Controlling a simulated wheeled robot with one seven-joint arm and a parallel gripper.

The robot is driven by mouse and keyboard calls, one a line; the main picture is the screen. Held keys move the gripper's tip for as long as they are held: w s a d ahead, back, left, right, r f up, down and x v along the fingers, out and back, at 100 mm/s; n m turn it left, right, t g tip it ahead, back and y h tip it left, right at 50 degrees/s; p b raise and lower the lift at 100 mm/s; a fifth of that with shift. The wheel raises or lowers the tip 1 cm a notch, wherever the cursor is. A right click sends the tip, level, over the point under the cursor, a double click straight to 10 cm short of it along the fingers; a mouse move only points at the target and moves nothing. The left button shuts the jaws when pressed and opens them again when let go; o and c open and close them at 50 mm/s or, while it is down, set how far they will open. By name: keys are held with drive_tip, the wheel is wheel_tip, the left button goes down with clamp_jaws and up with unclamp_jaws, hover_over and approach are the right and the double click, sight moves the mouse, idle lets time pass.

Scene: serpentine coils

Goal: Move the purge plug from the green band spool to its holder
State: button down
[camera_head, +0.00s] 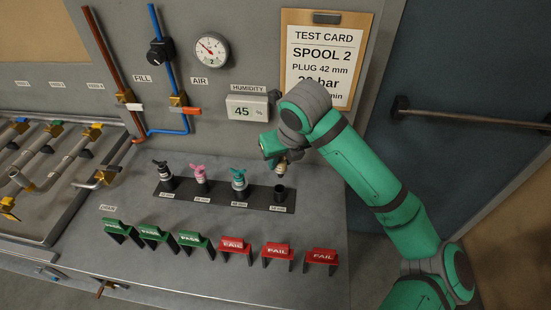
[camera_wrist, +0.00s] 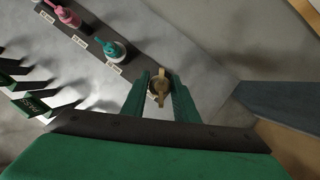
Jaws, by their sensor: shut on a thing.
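My gripper (camera_head: 274,151) is shut on the tan and grey purge plug (camera_head: 282,168), which hangs just above the empty black cup (camera_head: 280,193) at the right end of the holder rail (camera_head: 222,196). A small gap or overlap between plug and cup is hard to judge. In the wrist view the plug (camera_wrist: 159,88), with a brass-coloured wing top, sits between the two green fingers, and the cup beneath is hidden. The green band spool (camera_head: 40,154) lies among the pipes at the far left, its green band near its upper end.
Black, pink and teal plugs (camera_head: 239,180) stand in the other holders to the left. Green PASS and red FAIL (camera_head: 277,252) stands line the front of the bench. A humidity display (camera_head: 247,108) and test card (camera_head: 320,55) are on the panel behind.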

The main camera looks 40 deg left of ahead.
sight(281, 177)
drive_tip(key=shift+f, duration=2.35)
drive_tip(key=shift+a+f, duration=0.1)
drive_tip(key=shift+f, duration=0.15)
drive_tip(key=shift+f, duration=1.1)
drive_tip(key=shift+s+f, duration=0.1)
drive_tip(key=shift+f, duration=0.65)
drive_tip(key=c, duration=1.3)
unclamp_jaws()
drive_tip(key=shift+r, duration=0.15)
drive_tip(key=v, duration=1)
drive_tip(key=shift+d+r, duration=0.2)
drive_tip(key=shift+d, duration=0.05)
